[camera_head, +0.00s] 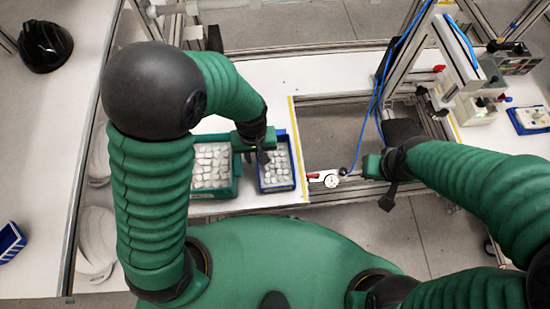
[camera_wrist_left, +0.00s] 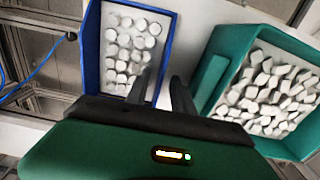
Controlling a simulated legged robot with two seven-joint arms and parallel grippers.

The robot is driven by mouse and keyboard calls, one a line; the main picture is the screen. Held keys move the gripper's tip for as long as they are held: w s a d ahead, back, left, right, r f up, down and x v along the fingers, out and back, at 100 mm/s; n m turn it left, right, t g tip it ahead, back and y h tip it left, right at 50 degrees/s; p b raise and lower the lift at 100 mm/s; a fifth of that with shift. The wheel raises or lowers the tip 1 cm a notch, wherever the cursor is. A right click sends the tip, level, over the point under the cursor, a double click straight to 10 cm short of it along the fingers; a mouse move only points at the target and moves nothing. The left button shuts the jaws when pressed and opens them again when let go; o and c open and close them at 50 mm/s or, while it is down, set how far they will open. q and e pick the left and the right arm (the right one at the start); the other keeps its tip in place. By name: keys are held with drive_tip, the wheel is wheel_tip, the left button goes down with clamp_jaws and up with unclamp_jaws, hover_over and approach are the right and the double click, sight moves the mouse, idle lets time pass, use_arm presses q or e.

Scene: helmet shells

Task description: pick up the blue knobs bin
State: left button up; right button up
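The blue bin (camera_head: 277,189) stands on the white table and holds several small pale knobs. It also shows in the left wrist view (camera_wrist_left: 91,45). My left gripper (camera_head: 262,156) is at the bin's left side, next to the teal bin. In the left wrist view its two dark fingers (camera_wrist_left: 166,92) are apart, one over the blue bin's inside and one outside its wall. Whether they touch the wall is unclear. My right gripper (camera_head: 387,196) hangs to the right, away from the bins; its finger gap cannot be made out.
A teal bin (camera_head: 236,184) of larger white parts stands close left of the blue bin. A small dial gauge (camera_head: 331,181) lies to the right. A metal frame with blue cables (camera_head: 377,95) rises beyond. White helmet shells (camera_head: 97,240) and a black helmet (camera_head: 45,46) are at left.

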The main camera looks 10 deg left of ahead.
use_arm(q)
drive_tip(key=shift+w+a+f, duration=0.1)
drive_tip(key=shift+w+a, duration=0.1)
drive_tip(key=shift+a, duration=0.15)
drive_tip(key=shift+c, duration=0.4)
drive_tip(key=shift+s+d, duration=0.1)
drive_tip(key=shift+d, duration=0.05)
drive_tip(key=c, duration=0.5)
drive_tip(key=shift+d, duration=0.45)
clamp_jaws()
drive_tip(key=shift+a, duration=0.45)
drive_tip(key=shift+d, duration=0.25)
drive_tip(key=shift+a, duration=0.1)
